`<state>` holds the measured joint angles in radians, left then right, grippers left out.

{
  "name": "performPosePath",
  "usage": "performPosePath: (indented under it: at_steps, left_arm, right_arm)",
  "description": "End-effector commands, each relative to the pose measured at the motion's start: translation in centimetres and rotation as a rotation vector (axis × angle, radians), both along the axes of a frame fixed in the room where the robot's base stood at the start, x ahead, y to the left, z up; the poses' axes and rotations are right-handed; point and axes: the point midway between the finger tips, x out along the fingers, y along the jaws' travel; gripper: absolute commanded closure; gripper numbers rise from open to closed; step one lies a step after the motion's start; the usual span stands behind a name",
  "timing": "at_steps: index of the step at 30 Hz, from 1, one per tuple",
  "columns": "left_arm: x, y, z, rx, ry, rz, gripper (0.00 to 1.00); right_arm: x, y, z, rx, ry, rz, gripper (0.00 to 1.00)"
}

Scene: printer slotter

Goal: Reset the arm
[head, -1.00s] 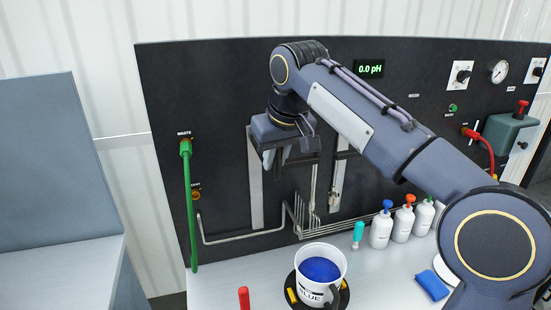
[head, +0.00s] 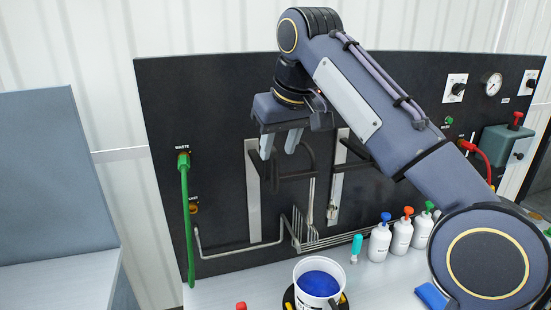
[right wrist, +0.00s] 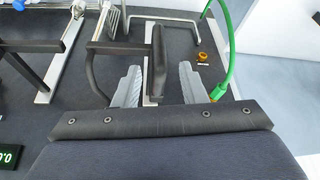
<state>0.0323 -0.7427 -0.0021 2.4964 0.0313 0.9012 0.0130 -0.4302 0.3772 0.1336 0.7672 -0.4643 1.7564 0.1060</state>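My right arm reaches in from the right in the head view. My right gripper (head: 279,147) hangs pointing down in front of the dark panel (head: 225,90), high above the bench. Its two grey fingers are apart. In the right wrist view the fingers of the right gripper (right wrist: 158,88) stand on either side of a black handle-like part (right wrist: 157,62). I cannot tell how far below the fingertips that part lies; nothing looks clamped. My left gripper is not in view.
A white mug of blue liquid (head: 318,284) stands on the bench below. Several white bottles (head: 380,240) stand to its right. A wire rack (head: 318,240) and a green hose (head: 187,225) are at the panel. A grey block (head: 55,170) stands left.

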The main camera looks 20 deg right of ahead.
Motion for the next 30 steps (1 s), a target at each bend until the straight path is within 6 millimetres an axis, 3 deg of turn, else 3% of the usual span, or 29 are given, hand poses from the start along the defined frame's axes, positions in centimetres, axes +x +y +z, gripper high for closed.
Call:
performPosePath:
  at_steps: [6, 17, 20, 23, 30]
  left_arm:
    - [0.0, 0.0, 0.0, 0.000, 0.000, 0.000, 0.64]
    - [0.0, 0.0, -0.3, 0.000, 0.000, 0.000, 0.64]
    - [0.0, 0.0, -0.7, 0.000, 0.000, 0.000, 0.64]
    - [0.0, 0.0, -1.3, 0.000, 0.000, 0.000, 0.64]
    - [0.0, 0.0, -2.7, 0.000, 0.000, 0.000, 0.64]
  right_arm:
    - [-0.4, -0.1, 1.0, 0.000, 0.000, -0.001, 0.62]
    - [-1.1, -1.0, 0.2, 0.005, -0.002, 0.000, 0.62]
    - [-2.4, -2.6, -1.4, 0.016, -0.007, 0.000, 0.62]
    - [-4.8, -4.6, -4.1, 0.042, -0.013, -0.008, 0.62]
    - [-12.7, -7.7, -13.9, 0.155, -0.017, -0.068, 0.62]
